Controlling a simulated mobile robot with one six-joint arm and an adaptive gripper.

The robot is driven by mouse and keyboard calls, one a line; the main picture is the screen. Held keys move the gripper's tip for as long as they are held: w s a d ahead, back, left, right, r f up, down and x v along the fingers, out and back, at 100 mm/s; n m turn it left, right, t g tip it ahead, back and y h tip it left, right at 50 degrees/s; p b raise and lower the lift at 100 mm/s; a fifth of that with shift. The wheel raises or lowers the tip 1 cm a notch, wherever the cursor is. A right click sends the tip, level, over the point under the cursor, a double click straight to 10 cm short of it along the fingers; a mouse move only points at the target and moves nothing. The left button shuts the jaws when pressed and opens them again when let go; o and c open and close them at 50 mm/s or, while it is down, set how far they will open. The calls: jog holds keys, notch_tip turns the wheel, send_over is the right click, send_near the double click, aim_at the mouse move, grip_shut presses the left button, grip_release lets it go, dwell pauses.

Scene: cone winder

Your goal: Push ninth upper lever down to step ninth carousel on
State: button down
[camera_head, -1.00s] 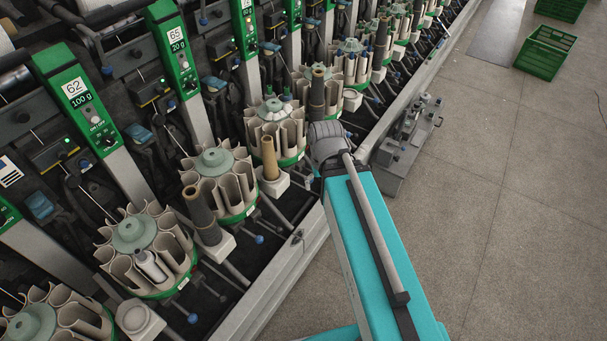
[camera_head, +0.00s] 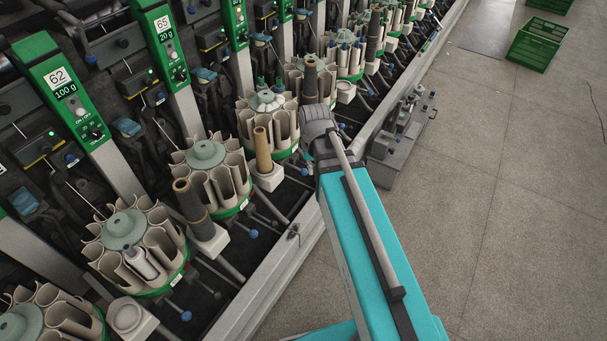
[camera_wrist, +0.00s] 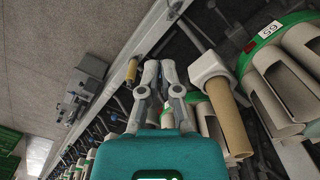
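Carousels with cream pockets stand in a row along the machine, among them one (camera_head: 205,153) by the panel marked 65 and one (camera_head: 124,228) by the panel marked 62. Levers with blue knobs (camera_head: 253,234) stick out along their front edge. I cannot tell which lever is the ninth upper one. My gripper (camera_wrist: 159,66) points over the machine edge in the wrist view, apart from any lever I can make out. Its two fingertips are close together with nothing visible between them; whether they are fully shut is unclear. In the head view my wrist hides the fingers.
A carousel labelled 65 (camera_wrist: 268,29) and a tan tube on a white holder (camera_wrist: 228,115) stand right of my fingers. A grey metal device (camera_head: 401,130) and green crate (camera_head: 540,44) are on the floor. The right-hand floor is mostly clear.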

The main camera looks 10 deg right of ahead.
jog(key=m+g+b, duration=0.1)
jog(key=m+b, duration=0.1)
jog(key=b, duration=1)
send_near(304, 170)
jog(key=shift+d+f, duration=0.15)
jog(key=shift+f, duration=0.15)
jog(key=shift+p, duration=0.3)
jog(key=shift+f, duration=0.1)
jog(key=f+b, duration=0.6)
jog(key=b, duration=0.1)
jog(key=shift+s+f, duration=0.35)
jog(key=shift+f, duration=0.05)
